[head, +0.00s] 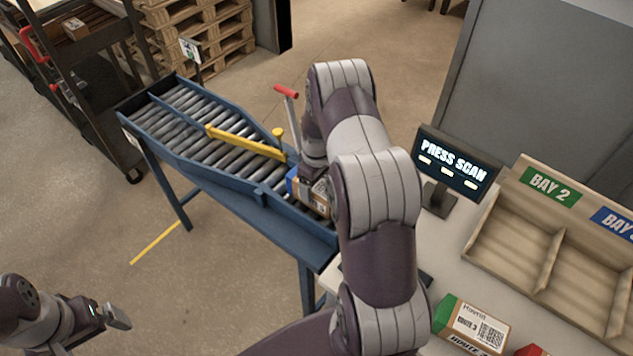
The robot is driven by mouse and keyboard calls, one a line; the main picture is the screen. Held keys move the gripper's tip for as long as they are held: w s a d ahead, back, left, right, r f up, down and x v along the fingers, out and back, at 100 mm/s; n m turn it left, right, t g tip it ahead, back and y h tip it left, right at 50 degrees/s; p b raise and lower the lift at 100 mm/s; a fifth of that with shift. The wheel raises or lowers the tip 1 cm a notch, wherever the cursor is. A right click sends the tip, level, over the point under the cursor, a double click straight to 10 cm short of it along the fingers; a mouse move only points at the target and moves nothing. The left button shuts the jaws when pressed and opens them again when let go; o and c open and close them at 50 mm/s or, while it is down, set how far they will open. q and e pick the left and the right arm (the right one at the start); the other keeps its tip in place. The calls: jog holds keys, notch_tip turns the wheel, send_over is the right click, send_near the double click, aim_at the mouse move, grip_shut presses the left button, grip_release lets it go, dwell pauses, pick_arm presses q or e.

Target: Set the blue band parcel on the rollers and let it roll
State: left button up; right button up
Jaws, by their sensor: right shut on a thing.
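The blue band parcel (314,197) is a small brown box with a blue band at its left end. It is at the near right end of the roller conveyor (200,163), partly hidden by my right arm. My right gripper (313,180) points down and is shut on the parcel; its fingers are mostly hidden. I cannot tell whether the parcel touches the rollers. A yellow bar (240,142) lies across the rollers just beyond the parcel. My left gripper (117,317) is at the lower left, away from the conveyor, and its opening is unclear.
A red-handled lever (287,91) stands by the conveyor. A screen (452,163) reads "PRESS SCAN". Wooden bay bins (545,245) are on the right. A green-banded parcel (470,325) lies on the table, with a red item (531,350) beside it. A dark cart (85,90) stands at left.

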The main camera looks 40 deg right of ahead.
jog(key=o, duration=1.2)
jog(key=shift+r, duration=0.1)
